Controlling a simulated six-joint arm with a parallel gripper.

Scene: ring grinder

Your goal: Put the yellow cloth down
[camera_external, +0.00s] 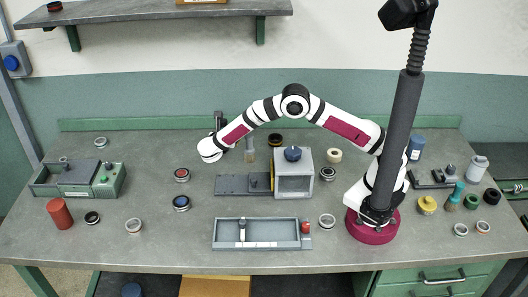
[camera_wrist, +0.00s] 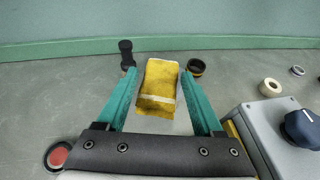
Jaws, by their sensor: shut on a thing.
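The yellow cloth (camera_wrist: 158,85), a folded pad with a pale stripe across it, is between the teal fingers of my gripper (camera_wrist: 158,75) in the wrist view. My gripper is shut on it. The cloth is over the back part of the grey bench, near the green back rail. I cannot tell whether it touches the bench top. In the external view my white wrist (camera_external: 210,149) is at the back, left of the grinder, and the cloth and fingertips are not clearly visible there.
The grey grinder (camera_external: 293,176) with a blue knob stands right of my wrist. A black stand (camera_wrist: 126,52) and a dark ring with an orange band (camera_wrist: 196,67) are just behind the cloth. A red-centred ring (camera_wrist: 58,154) lies front left. Bench between them is bare.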

